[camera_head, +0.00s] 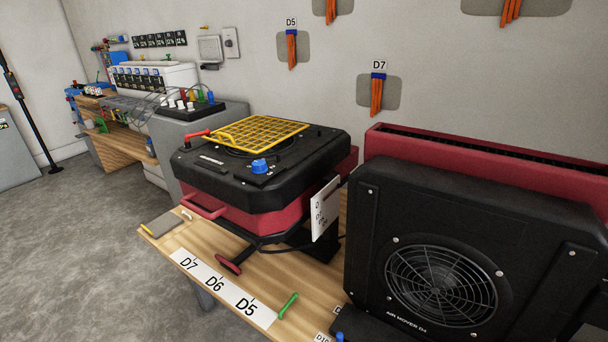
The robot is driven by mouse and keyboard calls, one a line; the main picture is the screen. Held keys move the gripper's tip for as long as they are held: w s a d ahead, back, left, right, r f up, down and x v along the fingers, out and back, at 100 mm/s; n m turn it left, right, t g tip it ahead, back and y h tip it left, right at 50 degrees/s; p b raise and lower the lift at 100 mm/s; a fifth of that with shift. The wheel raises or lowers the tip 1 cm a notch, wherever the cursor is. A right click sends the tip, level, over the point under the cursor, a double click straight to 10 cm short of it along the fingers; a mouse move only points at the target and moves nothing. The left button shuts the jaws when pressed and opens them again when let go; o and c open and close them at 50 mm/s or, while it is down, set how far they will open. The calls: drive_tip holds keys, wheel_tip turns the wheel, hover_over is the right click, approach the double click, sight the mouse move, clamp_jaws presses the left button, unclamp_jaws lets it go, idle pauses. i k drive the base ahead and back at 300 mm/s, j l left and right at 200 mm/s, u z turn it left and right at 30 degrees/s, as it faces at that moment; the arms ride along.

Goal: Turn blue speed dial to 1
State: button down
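The blue speed dial (260,166) sits on the sloped black top panel of a black and red machine (232,196) near the middle of the view. The dial is small here, and its setting cannot be read. A yellow grille (256,133) covers the opening behind the dial. A red handle (194,135) is at the machine's left rear. My gripper does not show in this view.
The machine stands on a wooden table with a D7, D6, D5 label strip (222,284) and a green handle (288,305). A large black air mover (440,255) stands close on the right. A white tag (325,208) hangs between them. Open grey floor (80,250) lies left.

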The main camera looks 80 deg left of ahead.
sight(258, 166)
drive_tip(key=k+u, duration=0.15)
drive_tip(key=u, duration=0.25)
drive_tip(key=k+u, duration=0.1)
drive_tip(key=u, duration=0.3)
drive_tip(key=k+u, duration=0.15)
drive_tip(key=u, duration=1.55)
drive_tip(key=j+z, duration=0.25)
drive_tip(key=j, duration=0.3)
drive_tip(key=j+z, duration=0.25)
drive_tip(key=j, duration=0.25)
